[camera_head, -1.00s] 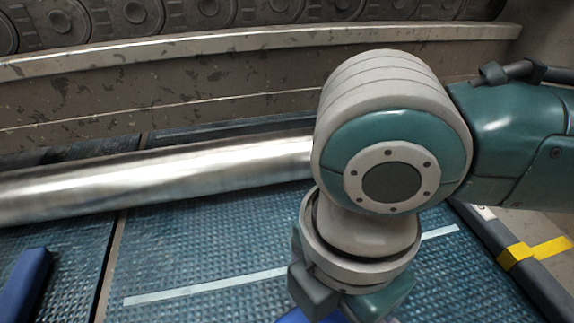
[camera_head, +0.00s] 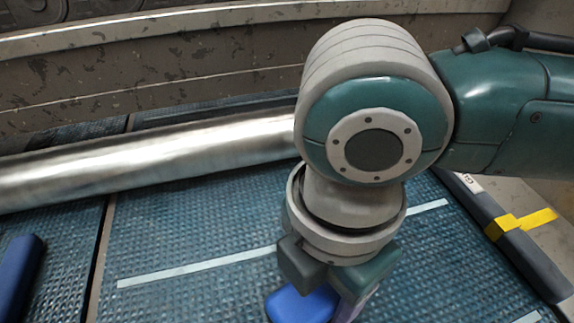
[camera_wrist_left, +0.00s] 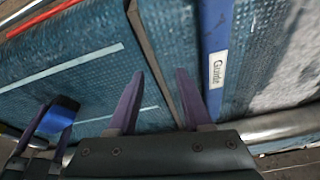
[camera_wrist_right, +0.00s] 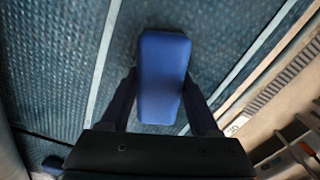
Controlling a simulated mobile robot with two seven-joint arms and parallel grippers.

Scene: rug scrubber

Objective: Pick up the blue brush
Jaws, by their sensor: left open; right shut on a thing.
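The blue brush (camera_head: 300,303) is at the bottom middle of the head view, partly hidden by my right gripper (camera_head: 345,298). In the right wrist view the brush (camera_wrist_right: 162,75) lies between my right fingers, which are shut on it. Whether it touches the blue textured surface I cannot tell. My left gripper (camera_wrist_left: 156,82) shows only in the left wrist view. It is open, with nothing between its fingers, above the textured surface near a blue bar labelled "Guide" (camera_wrist_left: 215,95).
A shiny metal roller (camera_head: 150,160) lies across the textured surface (camera_head: 200,235), in front of a worn wall. A blue bar (camera_head: 20,272) is at the left. A dark rail with yellow tape (camera_head: 505,227) edges the right side.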

